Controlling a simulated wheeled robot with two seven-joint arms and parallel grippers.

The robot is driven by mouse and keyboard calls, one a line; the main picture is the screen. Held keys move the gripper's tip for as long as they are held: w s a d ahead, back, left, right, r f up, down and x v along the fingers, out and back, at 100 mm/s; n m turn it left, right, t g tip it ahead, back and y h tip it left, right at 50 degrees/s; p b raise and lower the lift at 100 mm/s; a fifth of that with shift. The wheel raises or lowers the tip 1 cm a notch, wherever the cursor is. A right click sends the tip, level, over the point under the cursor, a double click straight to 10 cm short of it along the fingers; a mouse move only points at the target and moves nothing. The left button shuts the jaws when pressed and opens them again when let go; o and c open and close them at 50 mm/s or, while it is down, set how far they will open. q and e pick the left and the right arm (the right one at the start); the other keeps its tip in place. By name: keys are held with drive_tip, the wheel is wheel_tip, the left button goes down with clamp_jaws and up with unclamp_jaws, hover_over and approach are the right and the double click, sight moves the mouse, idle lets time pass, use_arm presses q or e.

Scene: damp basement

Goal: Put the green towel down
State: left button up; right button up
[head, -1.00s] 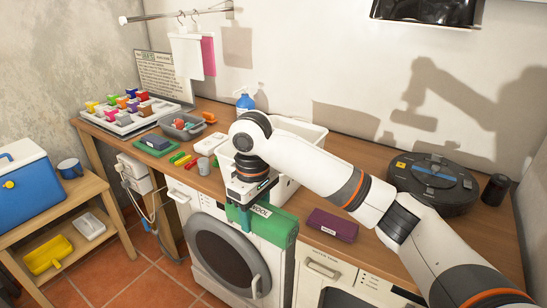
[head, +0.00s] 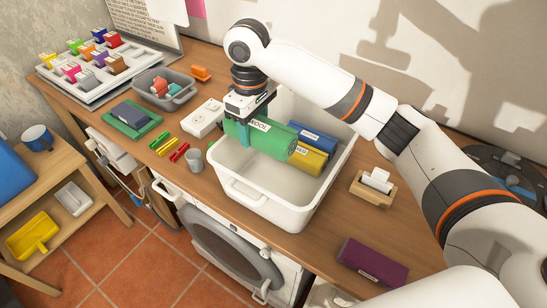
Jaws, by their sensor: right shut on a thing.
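The green towel (head: 266,139) is a roll with a white label reading "WOOL". My right gripper (head: 246,128) is shut on its left end and holds it over the white basin (head: 270,208), at the back left of its opening. Whether the towel touches the basin floor I cannot tell. A yellow roll (head: 308,158) and a blue roll (head: 314,137) lie in the basin, just right of the green towel. My left gripper is not in view.
A wooden holder with white pieces (head: 374,188) stands right of the basin. A grey cup (head: 193,160), a white socket box (head: 203,118) and a grey tub (head: 165,90) stand to its left.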

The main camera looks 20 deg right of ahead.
drive_tip(key=f, duration=0.3)
drive_tip(key=s+f, duration=0.1)
drive_tip(key=shift+d+f+p, duration=0.15)
drive_tip(key=shift+d+p, duration=0.1)
drive_tip(key=shift+p, duration=0.1)
drive_tip(key=p, duration=0.1)
hover_over(260, 183)
wheel_tip(260, 183, down, 8)
drive_tip(key=shift+a+r, duration=0.1)
drive_tip(key=shift+r, duration=0.05)
drive_tip(key=shift+f+p, duration=0.35)
drive_tip(key=shift+f, duration=1.95)
drive_tip(key=o, duration=1)
drive_tip(key=shift+f, duration=0.1)
wheel_tip(260, 183, up, 12)
drive_tip(key=shift+r+b, duration=0.15)
drive_tip(key=shift+b, duration=0.95)
